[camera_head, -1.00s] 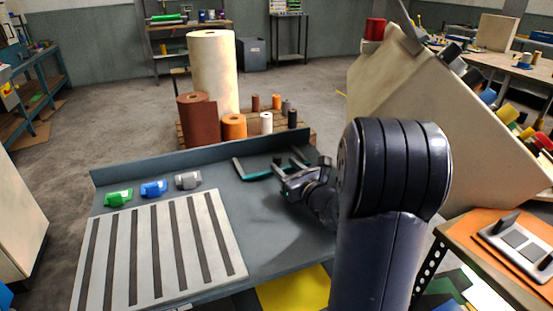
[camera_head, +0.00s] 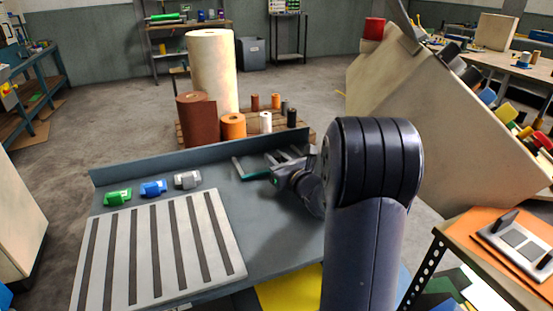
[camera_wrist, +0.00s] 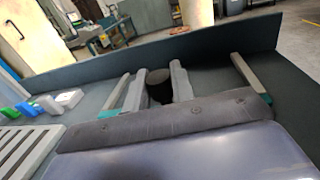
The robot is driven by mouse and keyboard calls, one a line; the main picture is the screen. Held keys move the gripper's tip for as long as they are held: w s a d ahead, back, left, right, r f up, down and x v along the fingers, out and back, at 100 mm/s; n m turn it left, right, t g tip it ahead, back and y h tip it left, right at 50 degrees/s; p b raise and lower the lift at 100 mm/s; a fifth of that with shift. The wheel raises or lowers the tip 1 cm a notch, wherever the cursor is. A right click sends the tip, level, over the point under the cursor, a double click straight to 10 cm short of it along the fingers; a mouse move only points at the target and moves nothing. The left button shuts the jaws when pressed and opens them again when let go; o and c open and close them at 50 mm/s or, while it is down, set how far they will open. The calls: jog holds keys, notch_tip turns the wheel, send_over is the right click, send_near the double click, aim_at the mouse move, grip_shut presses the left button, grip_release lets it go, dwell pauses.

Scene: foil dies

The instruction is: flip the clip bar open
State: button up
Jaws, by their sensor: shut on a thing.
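The clip bar frame (camera_head: 238,167) lies on the blue-grey bench, a little beyond the slotted plate and to its right. It has two pale side arms and teal parts. In the wrist view, its right arm (camera_wrist: 246,73) and left arm stand on either side of my fingers, with teal bits at their near ends. My gripper (camera_head: 284,158) is low over the frame. In the wrist view, my gripper (camera_wrist: 158,84) is closed on a dark rounded piece between its two grey fingers, apparently the clip bar's grip. The gripper body hides most of the bar.
A slotted pale plate (camera_head: 160,252) fills the bench's left front. Green (camera_head: 118,197), blue (camera_head: 153,188) and grey (camera_head: 187,180) blocks stand behind it. A raised back wall (camera_head: 200,155) edges the bench. A large slanted panel (camera_head: 440,120) stands at right.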

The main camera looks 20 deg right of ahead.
grip_shut()
jog(key=shift+r+p, duration=0.15)
jog(key=shift+p, duration=0.15)
